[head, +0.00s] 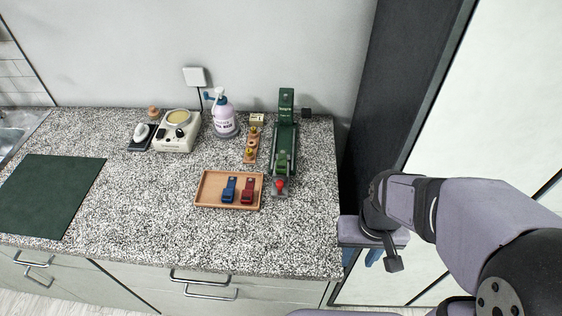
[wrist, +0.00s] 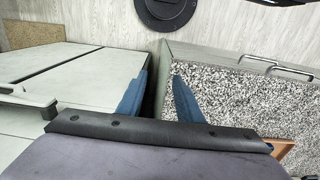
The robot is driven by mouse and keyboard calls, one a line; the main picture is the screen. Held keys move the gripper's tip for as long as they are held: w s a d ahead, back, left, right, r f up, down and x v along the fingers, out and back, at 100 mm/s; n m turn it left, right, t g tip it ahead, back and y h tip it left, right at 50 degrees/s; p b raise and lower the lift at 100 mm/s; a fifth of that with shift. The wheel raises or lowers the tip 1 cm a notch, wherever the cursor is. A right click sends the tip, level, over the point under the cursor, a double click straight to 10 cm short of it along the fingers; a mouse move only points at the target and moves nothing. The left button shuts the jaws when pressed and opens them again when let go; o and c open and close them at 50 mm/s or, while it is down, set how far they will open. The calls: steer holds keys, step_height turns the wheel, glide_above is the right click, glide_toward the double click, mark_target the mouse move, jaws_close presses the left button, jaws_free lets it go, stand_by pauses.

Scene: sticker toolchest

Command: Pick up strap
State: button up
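A wooden tray (head: 212,190) lies near the front of the speckled counter, with a small blue item (head: 229,189) and a small red item (head: 248,190) side by side on it. Either may be the strap; I cannot tell at this size. My gripper (head: 374,258) is right of the counter's right end, apart from the tray, its blue fingers pointing down. In the wrist view my gripper (wrist: 158,88) has its two blue fingers apart, with nothing between them. A brown edge (wrist: 280,148), probably the tray, shows at lower right there.
A long green device (head: 284,150) with a red tip stands right of the tray. Behind are a purple-white pump bottle (head: 223,118), a cream appliance (head: 177,132) and small brown-yellow pieces (head: 250,148). A dark green mat (head: 50,195) lies left. The counter's middle is clear.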

mark_target(281, 164)
steer(key=o, duration=0.4)
steer(key=shift+c, duration=0.2)
